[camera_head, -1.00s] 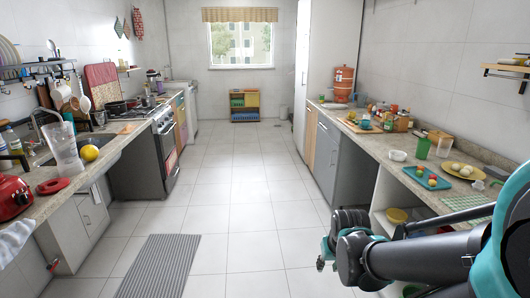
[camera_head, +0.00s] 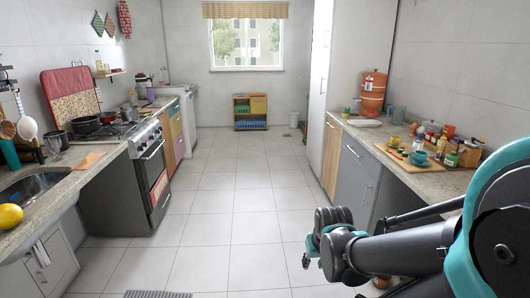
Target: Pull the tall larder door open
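The tall larder (camera_head: 325,75) is a white floor-to-ceiling cabinet on the right side of the aisle, just before the back wall. Its narrow door side faces the aisle at a steep angle and looks closed. A thin dark handle line shows on its edge. My gripper (camera_head: 309,262) is in the lower middle right of the head view, well in front of the larder and apart from it. It holds nothing that I can see, and its fingers are too small and partly hidden to tell whether they are open.
The right counter (camera_head: 430,175) carries a tray of jars and an orange water filter (camera_head: 373,94). The left counter has a sink (camera_head: 30,187) and a stove (camera_head: 115,130). The tiled floor (camera_head: 225,195) between them is clear. A small shelf (camera_head: 250,112) stands under the window.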

